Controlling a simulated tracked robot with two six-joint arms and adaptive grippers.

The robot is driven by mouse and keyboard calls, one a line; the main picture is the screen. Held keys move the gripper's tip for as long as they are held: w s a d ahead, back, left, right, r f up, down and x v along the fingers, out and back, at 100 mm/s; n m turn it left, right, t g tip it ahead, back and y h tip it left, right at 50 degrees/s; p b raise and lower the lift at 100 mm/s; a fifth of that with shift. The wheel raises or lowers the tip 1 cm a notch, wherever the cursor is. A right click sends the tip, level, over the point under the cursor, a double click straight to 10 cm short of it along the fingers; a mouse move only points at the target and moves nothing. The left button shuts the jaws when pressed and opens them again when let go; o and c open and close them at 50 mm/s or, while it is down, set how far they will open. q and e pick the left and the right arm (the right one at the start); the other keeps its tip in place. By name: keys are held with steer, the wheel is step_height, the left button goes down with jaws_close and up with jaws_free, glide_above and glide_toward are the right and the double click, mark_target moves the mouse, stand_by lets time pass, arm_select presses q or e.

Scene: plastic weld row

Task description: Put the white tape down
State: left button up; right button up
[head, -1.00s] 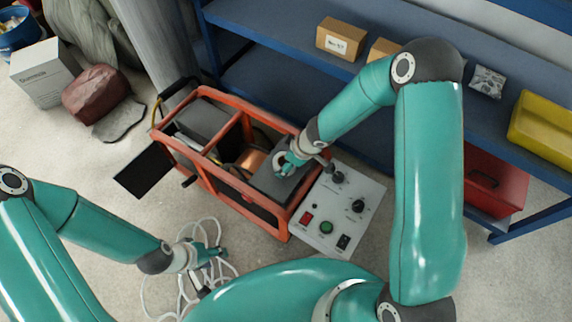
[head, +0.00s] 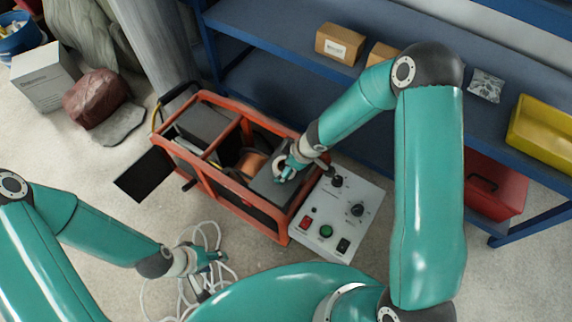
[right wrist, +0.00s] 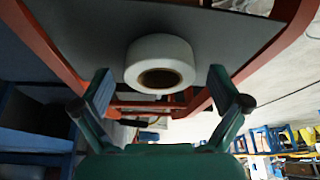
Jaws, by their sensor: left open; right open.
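The white tape (right wrist: 160,52) is a roll with a brown core. In the right wrist view it sits on a grey surface (right wrist: 215,45) inside the orange frame, between the two fingers and apart from both. My right gripper (right wrist: 160,92) is open around it. In the head view the tape (head: 280,161) shows partly beside my right gripper (head: 289,170), over the grey top at the right end of the orange-framed machine (head: 190,165). My left gripper (head: 222,262) is open and empty, low over white cable on the floor.
A control panel (head: 345,222) with knobs and buttons adjoins the machine's right end. A blue shelf (head: 265,42) behind holds cardboard boxes (head: 340,43) and a yellow bin (head: 541,127). A white cable (head: 150,295) lies coiled on the floor. A red box (head: 493,182) is under the shelf.

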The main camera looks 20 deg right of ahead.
steer(key=p+v, duration=0.8)
steer(key=v, duration=0.3)
steer(key=s+a+f+m+g, duration=0.1)
steer(key=s+a+f+m, duration=0.2)
steer(key=s+m, duration=0.2)
steer(key=s+a+f+m+g, duration=0.1)
steer(key=s+a+f+m, duration=0.1)
steer(key=s+m, duration=0.4)
steer(key=s+f, duration=0.1)
steer(key=s, duration=0.4)
steer(key=shift+a+f+m+y, duration=0.3)
steer(key=shift+a+y, duration=0.1)
step_height(320, 180, up, 15)
steer(key=p, duration=1.5)
steer(key=shift+f, duration=0.15)
